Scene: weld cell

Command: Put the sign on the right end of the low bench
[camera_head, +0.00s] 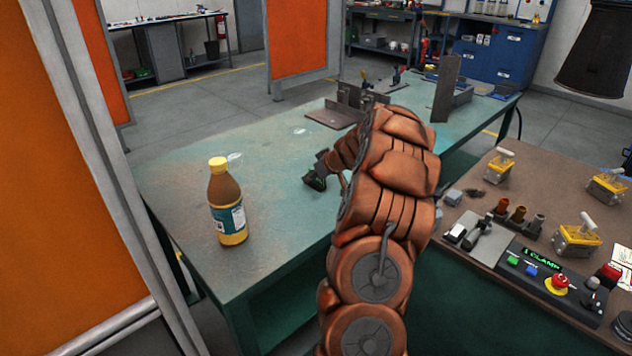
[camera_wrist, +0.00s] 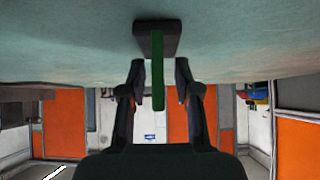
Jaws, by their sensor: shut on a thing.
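The sign shows in the wrist view as a thin green plate (camera_wrist: 157,80) seen nearly edge-on, with a dark block-like base (camera_wrist: 157,38). My gripper (camera_wrist: 159,72) has one finger on each side of the plate and is shut on the sign. In the head view my gripper (camera_head: 322,174) is partly hidden by my arm, and a small dark green part of the sign (camera_head: 314,183) shows at its end, over the green-topped bench (camera_head: 165,185). I cannot tell whether the base touches the bench top. The sign's face is not readable.
A brown bottle with a yellow cap (camera_head: 226,205) stands at the bench's left. Metal angle pieces (camera_head: 340,112) and an upright plate (camera_head: 445,88) stand toward its far end. A brown-topped bench (camera_head: 470,215) with clamps and a control box (camera_head: 535,268) is at right.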

